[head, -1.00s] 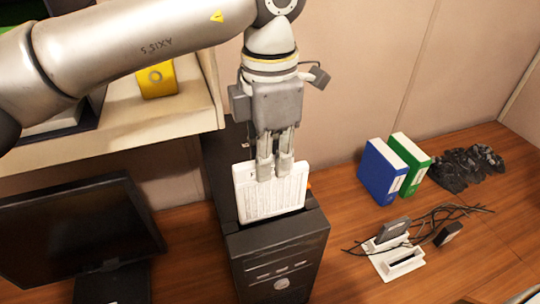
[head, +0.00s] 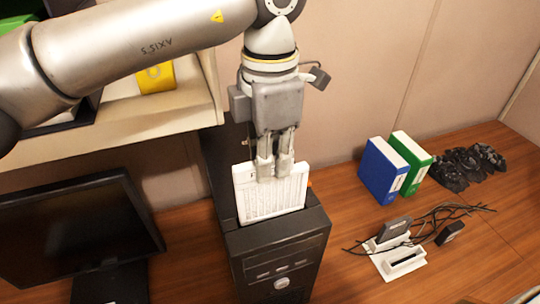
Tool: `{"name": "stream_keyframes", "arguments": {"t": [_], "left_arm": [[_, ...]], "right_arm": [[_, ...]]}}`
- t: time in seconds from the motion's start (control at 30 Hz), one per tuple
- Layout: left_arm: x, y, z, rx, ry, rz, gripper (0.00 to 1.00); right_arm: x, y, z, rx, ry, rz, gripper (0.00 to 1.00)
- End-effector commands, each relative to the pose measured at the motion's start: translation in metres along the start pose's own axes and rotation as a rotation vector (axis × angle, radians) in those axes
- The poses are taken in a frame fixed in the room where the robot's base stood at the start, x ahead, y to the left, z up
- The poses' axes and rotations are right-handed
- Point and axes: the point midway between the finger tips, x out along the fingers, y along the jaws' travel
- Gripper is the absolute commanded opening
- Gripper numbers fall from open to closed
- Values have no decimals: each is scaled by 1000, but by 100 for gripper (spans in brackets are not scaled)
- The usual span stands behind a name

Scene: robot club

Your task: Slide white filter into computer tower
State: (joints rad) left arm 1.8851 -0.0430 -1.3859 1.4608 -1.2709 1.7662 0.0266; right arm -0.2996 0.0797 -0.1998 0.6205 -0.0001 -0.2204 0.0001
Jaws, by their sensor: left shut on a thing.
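The white filter (head: 270,197) is a flat, slatted panel standing nearly upright at the top of the black computer tower (head: 279,240). Its lower edge is hidden behind the tower's front top section, so it appears to sit partly in the top opening. My left gripper (head: 275,172) points down from above and is shut on the filter's upper edge. How deep the filter reaches inside is hidden. My right gripper is not in view.
A black monitor (head: 75,230) stands left of the tower, below a shelf (head: 150,125). Blue (head: 382,170) and green (head: 411,160) binders, dark controllers (head: 468,165), cables and a white dock (head: 401,263) are on the right. Bare desk lies between tower and binders.

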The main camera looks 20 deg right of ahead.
Motion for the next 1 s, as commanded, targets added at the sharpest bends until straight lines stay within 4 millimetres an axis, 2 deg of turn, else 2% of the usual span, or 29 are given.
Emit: {"name": "stream_keyframes", "arguments": {"t": [1.0], "left_arm": [[13, 0, 0, 0, 0, 0, 0]], "right_arm": [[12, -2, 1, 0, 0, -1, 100]]}}
